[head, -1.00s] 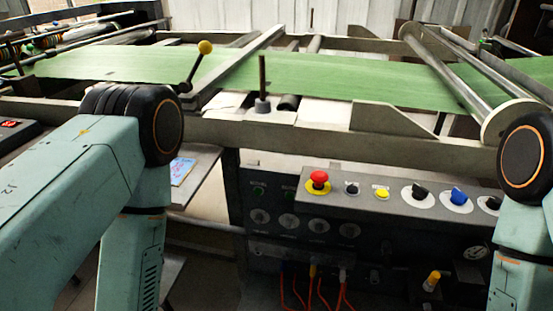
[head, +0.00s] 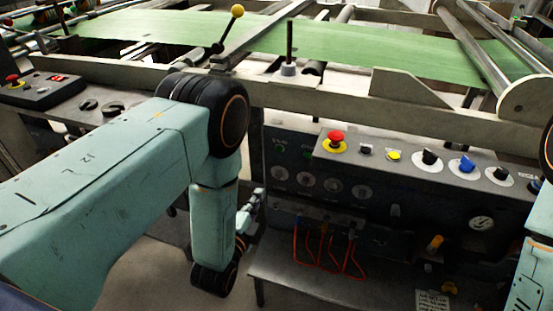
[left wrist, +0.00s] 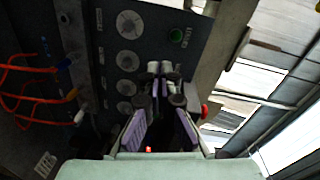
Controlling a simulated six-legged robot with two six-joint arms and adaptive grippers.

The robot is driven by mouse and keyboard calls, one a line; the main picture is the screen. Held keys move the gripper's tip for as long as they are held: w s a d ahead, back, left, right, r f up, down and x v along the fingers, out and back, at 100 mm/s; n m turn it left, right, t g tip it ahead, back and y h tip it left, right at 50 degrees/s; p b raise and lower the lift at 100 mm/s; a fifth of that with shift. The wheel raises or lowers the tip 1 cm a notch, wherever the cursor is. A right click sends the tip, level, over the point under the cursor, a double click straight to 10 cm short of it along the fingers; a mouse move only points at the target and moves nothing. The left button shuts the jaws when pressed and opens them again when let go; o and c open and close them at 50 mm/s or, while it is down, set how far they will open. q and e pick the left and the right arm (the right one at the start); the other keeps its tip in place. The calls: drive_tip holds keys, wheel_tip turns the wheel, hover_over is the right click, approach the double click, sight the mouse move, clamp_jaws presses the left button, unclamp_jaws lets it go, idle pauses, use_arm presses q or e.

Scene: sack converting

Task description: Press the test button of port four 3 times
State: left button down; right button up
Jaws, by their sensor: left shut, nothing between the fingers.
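My left gripper (head: 256,203) shows partly behind my left forearm, in front of the left side of the dark machine panel. In the left wrist view its fingers (left wrist: 166,78) are together and empty, pointing along the panel face. A row of ports with orange hoses (head: 326,252) runs low on the panel; the hoses also show at the left of the wrist view (left wrist: 35,70). Round dials (head: 305,180) sit above the ports, and several show beside the fingers (left wrist: 128,62). I cannot make out port numbers or tell which small part is a test button. My right gripper is out of view.
A sloped console carries a red mushroom button (head: 336,138), a yellow button (head: 394,156) and knobs including a blue one (head: 462,164). A grey shelf (head: 300,283) juts out below the hoses. Green web (head: 380,55) runs behind the frame rail.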

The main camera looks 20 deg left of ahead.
sight(279, 150)
use_arm(q)
drive_tip(key=shift+w+r+m+t, duration=0.15)
drive_tip(key=shift+r+m+t, duration=0.1)
drive_tip(key=shift+r+m, duration=0.3)
drive_tip(key=shift+w+r+m+t, duration=0.15)
drive_tip(key=shift+r+m+t, duration=0.2)
drive_tip(key=shift+m, duration=0.3)
drive_tip(key=shift+w+a+f, duration=0.1)
drive_tip(key=shift+w+a, duration=0.05)
drive_tip(key=w+b, duration=0.1)
drive_tip(key=w, duration=0.3)
drive_tip(key=w+b, duration=0.1)
drive_tip(key=w, duration=0.4)
drive_tip(key=w+b, duration=0.2)
drive_tip(key=w, duration=0.2)
drive_tip(key=shift+w+d, duration=0.3)
